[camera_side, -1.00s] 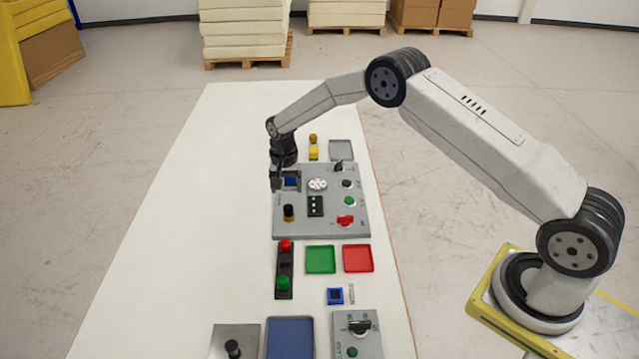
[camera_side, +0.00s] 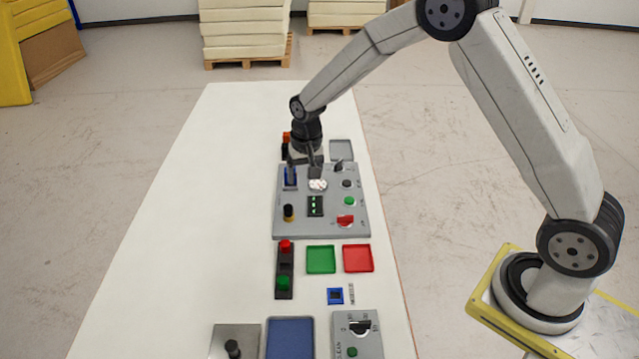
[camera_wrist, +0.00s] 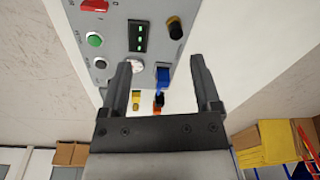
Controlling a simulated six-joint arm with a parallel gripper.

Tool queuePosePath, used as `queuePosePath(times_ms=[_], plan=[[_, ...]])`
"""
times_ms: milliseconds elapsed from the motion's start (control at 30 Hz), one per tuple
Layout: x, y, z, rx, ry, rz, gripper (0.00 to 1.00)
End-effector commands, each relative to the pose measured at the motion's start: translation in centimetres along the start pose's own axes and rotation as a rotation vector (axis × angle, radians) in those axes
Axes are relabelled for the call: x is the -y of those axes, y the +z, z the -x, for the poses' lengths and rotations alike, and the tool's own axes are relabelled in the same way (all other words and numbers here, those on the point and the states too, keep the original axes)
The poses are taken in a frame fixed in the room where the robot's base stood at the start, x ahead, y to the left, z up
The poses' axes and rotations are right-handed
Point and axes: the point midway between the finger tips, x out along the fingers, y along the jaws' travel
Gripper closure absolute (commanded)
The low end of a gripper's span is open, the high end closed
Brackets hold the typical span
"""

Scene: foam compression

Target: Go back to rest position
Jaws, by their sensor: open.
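My gripper (camera_side: 304,174) is over the far edge of the grey control panel (camera_side: 335,215) in the side view. In the wrist view its two fingers (camera_wrist: 161,65) are spread apart with nothing held between them. A blue part (camera_side: 290,178) stands at the panel's far left corner, close beside the gripper. It also shows in the wrist view (camera_wrist: 163,77), between the fingers in the picture but beyond them. A white round dial (camera_side: 318,185) is just right of it. I cannot tell the exact height of the gripper above the panel.
The panel also carries a black-and-yellow knob (camera_side: 288,212), a green-lit display (camera_side: 315,206) and a red switch (camera_side: 345,219). Green (camera_side: 320,259) and red (camera_side: 358,258) trays lie nearer. The table's left side is clear.

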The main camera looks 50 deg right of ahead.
Motion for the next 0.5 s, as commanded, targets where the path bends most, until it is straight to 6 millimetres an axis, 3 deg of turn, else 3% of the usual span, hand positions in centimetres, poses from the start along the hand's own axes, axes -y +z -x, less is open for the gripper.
queuePosePath(times_ms=[200,500], plan=[[-1.9,4.0,3.0,-0.033,-0.015,0.116,0.19],[-4.9,10.1,5.9,-0.080,-0.030,0.278,0.19]])
